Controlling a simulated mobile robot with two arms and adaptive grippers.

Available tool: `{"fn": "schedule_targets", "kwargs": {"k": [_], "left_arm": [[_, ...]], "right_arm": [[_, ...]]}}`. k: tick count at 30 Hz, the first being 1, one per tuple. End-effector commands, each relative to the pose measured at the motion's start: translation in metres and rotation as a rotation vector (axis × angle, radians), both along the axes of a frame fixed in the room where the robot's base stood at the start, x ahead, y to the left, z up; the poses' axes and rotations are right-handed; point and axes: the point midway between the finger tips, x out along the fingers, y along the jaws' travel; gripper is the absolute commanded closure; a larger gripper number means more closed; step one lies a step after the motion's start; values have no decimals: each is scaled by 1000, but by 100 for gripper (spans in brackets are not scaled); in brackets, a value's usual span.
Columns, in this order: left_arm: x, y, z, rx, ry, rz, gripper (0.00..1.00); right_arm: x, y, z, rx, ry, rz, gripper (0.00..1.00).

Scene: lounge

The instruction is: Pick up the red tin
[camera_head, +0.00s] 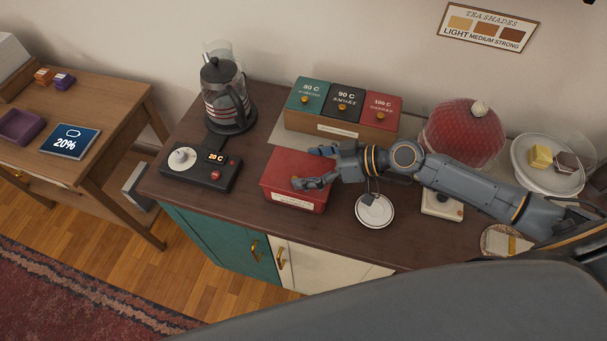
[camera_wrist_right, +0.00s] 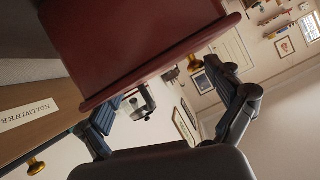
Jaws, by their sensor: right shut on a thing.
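The red tin (camera_head: 285,165) is a box with a plain red top and a pale label on its front, near the front middle of the dark wooden counter. My right gripper (camera_head: 309,167) reaches in from the right, with its fingers at the tin's right part, and is shut on it. I cannot tell whether the tin touches the counter. In the right wrist view the red tin (camera_wrist_right: 120,40) fills the upper left, close to the fingers of my right gripper (camera_wrist_right: 170,118). My left gripper is not in view.
A box of three lidded tins (camera_head: 335,125) stands behind, and a control panel (camera_head: 202,166) and glass kettle (camera_head: 225,95) stand left. A white saucer (camera_head: 374,211), red dome (camera_head: 462,132) and cake plate (camera_head: 548,178) are right. The counter's front edge is close.

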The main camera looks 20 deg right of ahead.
Motion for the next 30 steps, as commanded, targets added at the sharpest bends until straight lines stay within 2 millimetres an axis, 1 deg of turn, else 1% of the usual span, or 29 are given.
{"fn": "schedule_targets", "kwargs": {"k": [5,8,10,11,18,22,28,29,30], "left_arm": [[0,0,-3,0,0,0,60],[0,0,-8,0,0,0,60],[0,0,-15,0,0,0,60],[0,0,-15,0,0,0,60],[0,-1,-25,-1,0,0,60],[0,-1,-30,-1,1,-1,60],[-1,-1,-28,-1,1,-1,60],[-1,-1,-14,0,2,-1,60],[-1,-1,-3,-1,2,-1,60]], "right_arm": [[0,0,6,0,-2,2,70],[0,0,16,-1,-4,3,70],[0,0,28,-2,-8,4,70],[-3,-1,34,-3,-7,3,70],[-51,-12,87,-8,-1,6,70],[-74,-17,96,-8,6,5,70],[-96,-21,109,-8,7,4,70],[-98,-21,119,0,9,4,70],[-101,-22,123,5,10,4,70]]}}
